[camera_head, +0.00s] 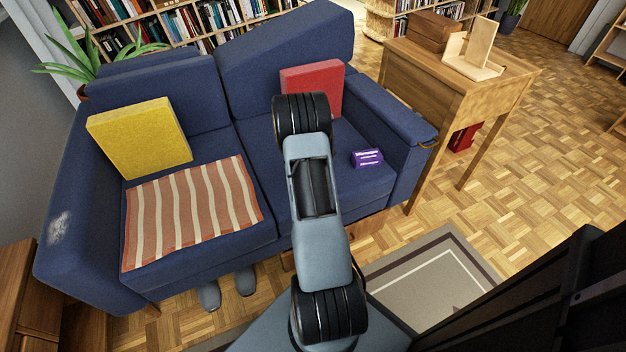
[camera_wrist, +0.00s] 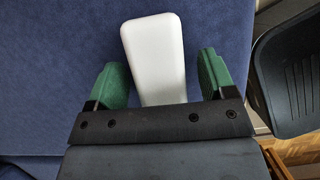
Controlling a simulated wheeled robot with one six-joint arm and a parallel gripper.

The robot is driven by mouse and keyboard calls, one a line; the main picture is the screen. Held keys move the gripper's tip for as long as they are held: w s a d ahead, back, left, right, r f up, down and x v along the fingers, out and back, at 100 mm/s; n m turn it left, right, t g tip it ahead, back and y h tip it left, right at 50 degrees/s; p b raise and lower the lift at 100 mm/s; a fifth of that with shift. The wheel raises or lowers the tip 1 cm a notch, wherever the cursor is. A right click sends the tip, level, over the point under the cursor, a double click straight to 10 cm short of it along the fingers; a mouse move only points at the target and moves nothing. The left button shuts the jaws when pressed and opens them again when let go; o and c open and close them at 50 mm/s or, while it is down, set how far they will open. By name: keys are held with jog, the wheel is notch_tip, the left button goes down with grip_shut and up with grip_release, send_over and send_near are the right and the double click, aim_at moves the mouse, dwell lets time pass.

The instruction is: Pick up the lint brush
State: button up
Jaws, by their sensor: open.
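A white, rounded, block-like object, apparently the lint brush (camera_wrist: 153,40), lies on the blue sofa fabric in the wrist view. My gripper (camera_wrist: 162,72) is open, with one green finger on each side of the white object. A narrow gap shows at the right finger. The left finger is very close to it, and I cannot tell whether they touch. The object's near end is hidden behind my gripper's body. In the head view my arm covers part of the sofa's right seat, and neither the brush nor my fingers show.
The blue sofa (camera_head: 215,235) holds a yellow cushion (camera_head: 140,138), a red cushion (camera_head: 318,84), a striped cloth (camera_head: 190,212) and a purple box (camera_head: 367,158). A wooden desk (camera_head: 460,88) stands right of the armrest. Slippers (camera_head: 209,295) lie at the sofa's front.

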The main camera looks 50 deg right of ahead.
jog(key=shift+f, duration=0.25)
dwell(0.5)
jog(key=shift+c, duration=0.4)
jog(key=c, duration=0.9)
